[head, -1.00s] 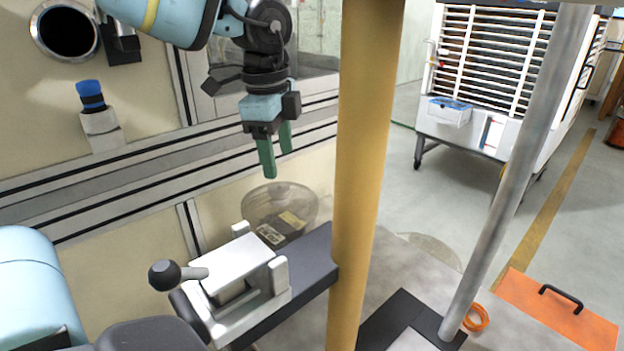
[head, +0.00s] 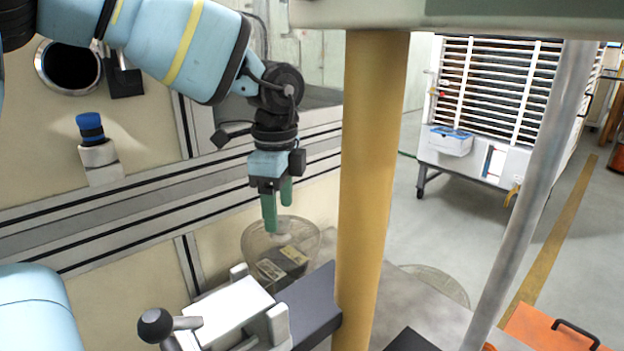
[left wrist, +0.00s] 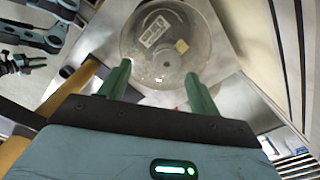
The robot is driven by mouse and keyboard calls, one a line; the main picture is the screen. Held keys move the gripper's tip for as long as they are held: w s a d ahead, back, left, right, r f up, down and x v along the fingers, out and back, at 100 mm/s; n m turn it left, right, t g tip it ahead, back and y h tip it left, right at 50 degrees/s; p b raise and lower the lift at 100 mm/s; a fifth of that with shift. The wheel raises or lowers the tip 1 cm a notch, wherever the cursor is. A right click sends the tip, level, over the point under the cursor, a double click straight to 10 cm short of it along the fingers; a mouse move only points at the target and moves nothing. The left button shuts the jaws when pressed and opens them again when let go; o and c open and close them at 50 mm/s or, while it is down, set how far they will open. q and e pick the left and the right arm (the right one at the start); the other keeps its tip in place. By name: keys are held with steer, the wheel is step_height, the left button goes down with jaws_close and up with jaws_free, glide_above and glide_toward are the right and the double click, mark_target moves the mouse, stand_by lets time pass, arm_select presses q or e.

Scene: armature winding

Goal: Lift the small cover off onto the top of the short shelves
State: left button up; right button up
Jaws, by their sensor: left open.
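The small cover (head: 254,240) is a clear, rounded dome over a dark box with pale labels (head: 291,254), on a grey surface by the beige wall. My left gripper (head: 278,212) has green fingers, points down and is open. In the head view its fingertips overlap the top of the dome. In the left wrist view the cover (left wrist: 181,63) lies beyond and between the fingertips (left wrist: 158,80), and I see no clear contact. I cannot tell for sure which furniture is the short shelves.
A thick yellow post (head: 372,180) stands right of the cover, and a thin grey post (head: 535,170) farther right. A white clamp with a black ball handle (head: 155,325) is in front. A white slatted rack on wheels (head: 500,85) stands behind. An orange panel (head: 545,328) lies at lower right.

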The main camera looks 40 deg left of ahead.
mark_target(281, 224)
arm_select(q)
steer(key=shift+f, duration=1.9)
steer(key=shift+c, duration=0.4)
steer(key=shift+w, duration=0.1)
jaws_close()
